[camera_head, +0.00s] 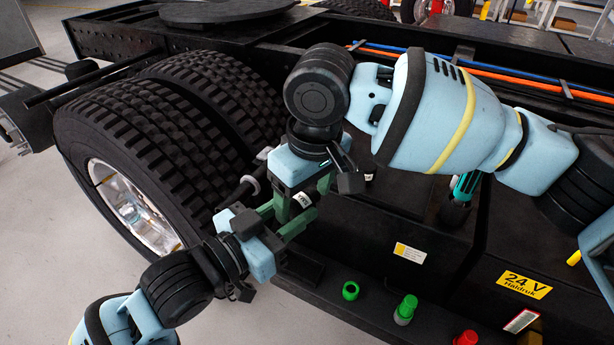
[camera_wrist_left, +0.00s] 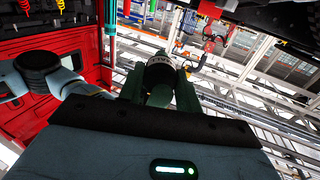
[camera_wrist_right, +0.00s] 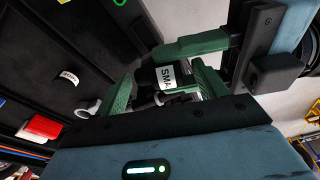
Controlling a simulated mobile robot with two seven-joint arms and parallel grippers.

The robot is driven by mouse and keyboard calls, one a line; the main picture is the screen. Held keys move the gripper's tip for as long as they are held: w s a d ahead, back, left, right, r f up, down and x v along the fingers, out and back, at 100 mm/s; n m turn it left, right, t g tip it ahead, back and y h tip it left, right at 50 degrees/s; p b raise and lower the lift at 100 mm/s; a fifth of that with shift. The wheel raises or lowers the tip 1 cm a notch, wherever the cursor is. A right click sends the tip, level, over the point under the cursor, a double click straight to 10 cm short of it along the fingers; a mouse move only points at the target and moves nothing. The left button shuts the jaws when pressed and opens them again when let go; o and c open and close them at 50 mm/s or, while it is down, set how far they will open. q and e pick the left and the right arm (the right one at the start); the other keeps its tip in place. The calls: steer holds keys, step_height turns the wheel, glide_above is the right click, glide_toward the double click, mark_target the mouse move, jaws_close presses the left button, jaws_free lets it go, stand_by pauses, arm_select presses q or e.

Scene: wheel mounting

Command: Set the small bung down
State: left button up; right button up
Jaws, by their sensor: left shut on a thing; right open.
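The small bung (camera_head: 303,200) is a dark cylinder with a white label. My left gripper (camera_head: 284,216) is shut on it, low in front of the truck frame. In the left wrist view the bung (camera_wrist_left: 160,68) stands between the green fingers. My right gripper (camera_head: 302,192) is open around the same spot, above my left one. In the right wrist view the bung (camera_wrist_right: 166,78), its label reading "SMA", lies between the open right fingers, with the left gripper's fingers reaching in from the upper right. Whether the right fingers touch it, I cannot tell.
A large tyred wheel (camera_head: 160,140) stands left of my grippers. On a dark ledge at the bottom are a green ring (camera_head: 350,290), a green bung (camera_head: 405,310) and a red one (camera_head: 466,338). A yellow "24 V" label (camera_head: 525,285) marks the box at right.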

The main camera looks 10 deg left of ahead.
steer(key=shift+f, duration=0.25)
steer(key=shift+c, duration=0.4)
steer(key=c, duration=0.7)
arm_select(q)
steer(key=o, duration=1.2)
steer(key=shift+c, duration=0.2)
arm_select(e)
steer(key=shift+c, duration=0.9)
